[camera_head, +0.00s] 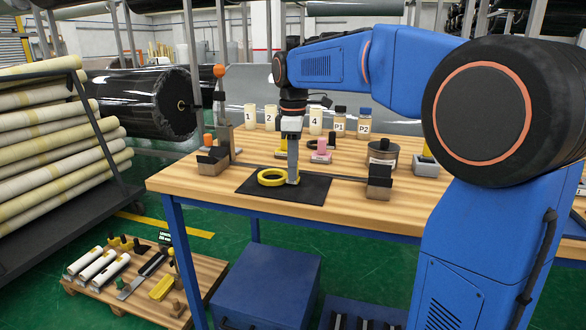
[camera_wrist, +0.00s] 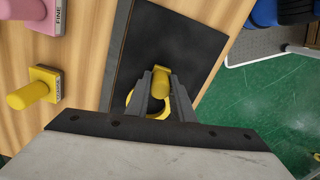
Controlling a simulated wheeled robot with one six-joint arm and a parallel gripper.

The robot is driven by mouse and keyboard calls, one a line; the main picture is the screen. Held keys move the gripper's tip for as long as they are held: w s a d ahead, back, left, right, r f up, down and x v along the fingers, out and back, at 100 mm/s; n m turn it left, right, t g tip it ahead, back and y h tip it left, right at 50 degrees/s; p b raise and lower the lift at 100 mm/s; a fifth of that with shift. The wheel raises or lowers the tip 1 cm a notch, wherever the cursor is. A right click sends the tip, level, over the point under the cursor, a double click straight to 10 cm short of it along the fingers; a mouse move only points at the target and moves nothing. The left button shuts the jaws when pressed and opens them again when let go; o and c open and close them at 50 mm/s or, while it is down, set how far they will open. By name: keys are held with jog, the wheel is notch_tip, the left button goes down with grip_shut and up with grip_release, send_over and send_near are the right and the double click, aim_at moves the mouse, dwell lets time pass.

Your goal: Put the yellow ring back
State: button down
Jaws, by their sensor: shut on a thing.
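The yellow ring (camera_head: 270,179) lies flat on or just above the black mat (camera_head: 312,190) near the table's front edge; I cannot tell if it touches. My gripper (camera_head: 293,177) points straight down at the ring's right side. Part of the ring is hidden behind the fingers and the gripper body.
A pink-handled block (camera_head: 321,153) and several labelled jars (camera_head: 316,120) stand behind the mat. The wrist view shows a yellow-handled block (camera_wrist: 36,90).

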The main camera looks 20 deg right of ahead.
jog(key=shift+f, duration=0.2)
jog(key=shift+f, duration=0.15)
jog(key=c, duration=1.5)
grip_release()
jog(key=shift+c, duration=0.2)
notch_tip(320, 180, up, 12)
jog(key=s+d+f+m+t, duration=0.1)
jog(key=s+f+m, duration=0.5)
jog(key=s+f, duration=0.7)
jog(key=s+d+f+m+t, duration=0.2)
jog(key=s+f+m, duration=0.5)
jog(key=s+f, duration=0.7)
jog(key=s+t, duration=0.1)
jog(key=s, duration=0.3)
jog(key=shift+d+t, duration=0.25)
jog(key=shift+t, duration=0.15)
